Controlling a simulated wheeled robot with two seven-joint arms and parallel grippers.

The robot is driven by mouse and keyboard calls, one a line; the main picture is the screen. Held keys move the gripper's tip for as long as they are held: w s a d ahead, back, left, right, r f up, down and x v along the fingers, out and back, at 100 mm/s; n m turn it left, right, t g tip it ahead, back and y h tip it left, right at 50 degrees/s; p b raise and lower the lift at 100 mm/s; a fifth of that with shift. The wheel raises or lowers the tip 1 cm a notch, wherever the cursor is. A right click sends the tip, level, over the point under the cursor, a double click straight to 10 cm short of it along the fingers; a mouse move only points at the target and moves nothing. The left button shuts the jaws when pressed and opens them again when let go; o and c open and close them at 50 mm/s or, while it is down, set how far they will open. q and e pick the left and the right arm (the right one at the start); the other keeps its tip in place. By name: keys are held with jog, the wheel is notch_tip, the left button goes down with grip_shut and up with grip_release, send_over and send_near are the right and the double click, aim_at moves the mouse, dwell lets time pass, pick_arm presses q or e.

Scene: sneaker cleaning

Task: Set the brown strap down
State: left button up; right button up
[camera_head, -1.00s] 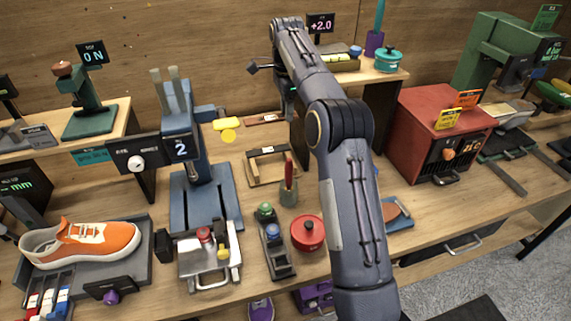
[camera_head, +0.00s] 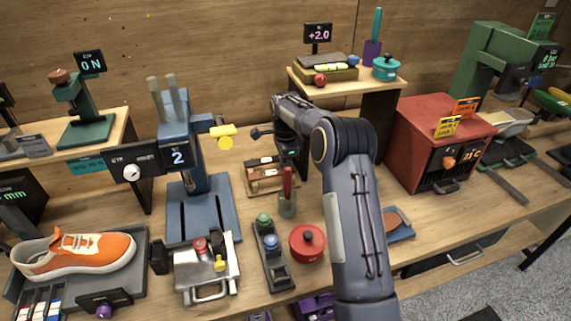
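The brown strap (camera_head: 261,161) is a short dark-brown strip with a pale label. It lies level, at or just above the back bar of a small wooden frame (camera_head: 252,186) on the bench; I cannot tell whether it touches the bar. My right gripper (camera_head: 288,152) points down at the strap's right end and appears shut on it. Its fingertips are small, dark and partly hidden, and my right forearm covers the area to its right. My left gripper is not in view.
A blue press (camera_head: 188,190) stands to the left and a red pot (camera_head: 308,243) nearer. A raised shelf (camera_head: 343,83) and a red oven (camera_head: 432,140) are to the right.

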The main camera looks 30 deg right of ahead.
jog(key=shift+f, duration=0.15)
jog(key=o, duration=1.1)
jog(key=shift+c, duration=0.2)
notch_tip(320, 180, up, 12)
jog(key=shift+r, duration=0.2)
jog(key=shift+f, duration=0.1)
